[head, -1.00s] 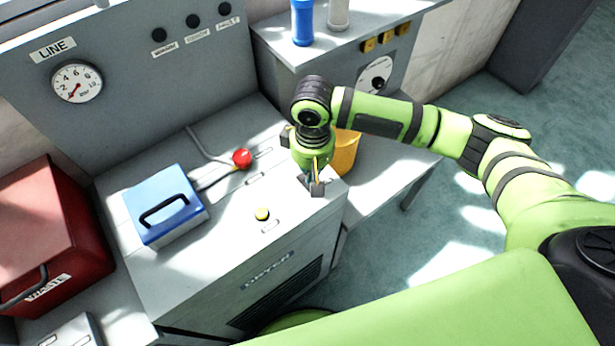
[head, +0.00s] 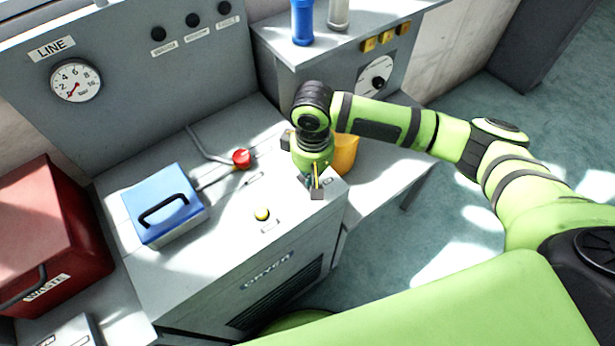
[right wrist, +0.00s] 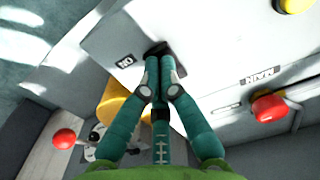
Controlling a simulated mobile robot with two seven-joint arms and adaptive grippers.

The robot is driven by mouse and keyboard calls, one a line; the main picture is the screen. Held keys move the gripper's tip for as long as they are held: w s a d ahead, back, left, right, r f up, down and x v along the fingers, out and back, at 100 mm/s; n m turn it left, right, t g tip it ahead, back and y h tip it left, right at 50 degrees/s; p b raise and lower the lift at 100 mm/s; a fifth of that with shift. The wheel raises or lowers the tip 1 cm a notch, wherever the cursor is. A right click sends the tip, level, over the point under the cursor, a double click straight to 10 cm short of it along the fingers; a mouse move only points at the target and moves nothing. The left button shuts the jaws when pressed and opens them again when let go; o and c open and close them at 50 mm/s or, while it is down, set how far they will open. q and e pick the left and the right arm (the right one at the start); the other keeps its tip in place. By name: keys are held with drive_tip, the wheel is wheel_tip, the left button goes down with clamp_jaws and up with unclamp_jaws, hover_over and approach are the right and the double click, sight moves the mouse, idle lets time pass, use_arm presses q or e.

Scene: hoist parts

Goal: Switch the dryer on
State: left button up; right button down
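The dryer is the white-grey cabinet (head: 290,235) with a DRYER label on its front. On its top are a yellow button (head: 262,214) and a red knob (head: 241,156); the red knob also shows in the right wrist view (right wrist: 268,106). My right gripper (head: 316,188) points down at the top's right front corner. In the right wrist view its fingers (right wrist: 160,68) are drawn together, tips at a small black part (right wrist: 157,48) beside a short label, apparently ON turned over. Whether they touch it I cannot tell. My left gripper is not in view.
A blue box (head: 165,205) with a black handle stands on the dryer's left part. A red WASTE box (head: 45,240) is further left. A yellow container (head: 346,150) stands right behind my right gripper. A back panel carries a gauge (head: 77,81).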

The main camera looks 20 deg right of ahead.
drive_tip(key=shift+s+f, duration=0.1)
drive_tip(key=shift+f, duration=0.45)
wheel_tip(320, 180, up, 7)
drive_tip(key=p, duration=0.9)
idle(0.4)
idle(0.3)
